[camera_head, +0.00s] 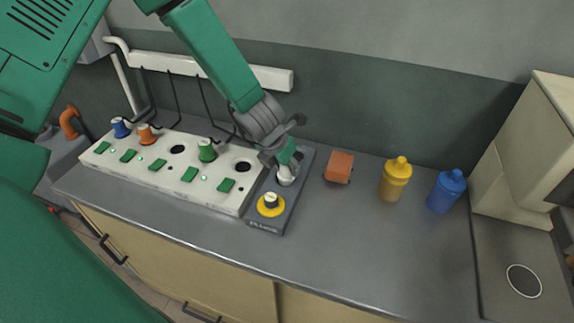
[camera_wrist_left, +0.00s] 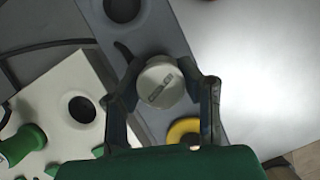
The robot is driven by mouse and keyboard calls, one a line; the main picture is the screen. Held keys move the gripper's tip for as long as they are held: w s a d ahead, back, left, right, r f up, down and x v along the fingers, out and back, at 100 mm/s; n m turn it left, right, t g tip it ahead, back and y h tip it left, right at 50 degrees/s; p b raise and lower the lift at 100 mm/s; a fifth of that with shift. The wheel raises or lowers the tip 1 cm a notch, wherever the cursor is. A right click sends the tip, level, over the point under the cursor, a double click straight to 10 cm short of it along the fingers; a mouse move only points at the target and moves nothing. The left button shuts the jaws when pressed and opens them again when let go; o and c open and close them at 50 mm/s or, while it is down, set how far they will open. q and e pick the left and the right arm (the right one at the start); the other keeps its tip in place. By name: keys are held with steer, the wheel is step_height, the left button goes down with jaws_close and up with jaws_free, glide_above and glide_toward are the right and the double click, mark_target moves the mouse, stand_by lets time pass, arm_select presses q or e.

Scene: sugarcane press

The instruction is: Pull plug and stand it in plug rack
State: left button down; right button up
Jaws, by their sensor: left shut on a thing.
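A white round-topped plug (camera_head: 286,177) is between the fingers of my left gripper (camera_head: 284,168), over the grey plate (camera_head: 262,222). The wrist view shows the plug's round cap (camera_wrist_left: 160,83) with dark lettering, a finger on each side; my left gripper (camera_wrist_left: 160,95) is shut on it. The plug's lower end is hidden, so I cannot tell whether it sits in the plate. The plate has a dark round hole (camera_wrist_left: 122,8) beyond the plug and a yellow-ringed knob (camera_head: 271,204) near its front. My right gripper is not in view.
The white socket panel (camera_head: 215,202) holds blue (camera_head: 120,128), orange (camera_head: 146,134) and green (camera_head: 207,150) plugs, with open holes (camera_head: 243,167) between. An orange block (camera_head: 339,166), yellow bottle (camera_head: 395,178) and blue bottle (camera_head: 446,190) stand right. The front counter is clear.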

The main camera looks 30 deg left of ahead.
arm_select(q)
steer(key=shift+r, duration=0.15)
steer(key=shift+r, duration=0.1)
steer(key=shift+r+p, duration=0.6)
steer(key=shift+p, duration=0.15)
steer(key=shift+a, duration=0.2)
stand_by(0.3)
steer(key=shift+r, duration=0.15)
steer(key=shift+r+p, duration=0.5)
steer(key=shift+p, duration=0.2)
steer(key=shift+r, duration=0.1)
stand_by(0.5)
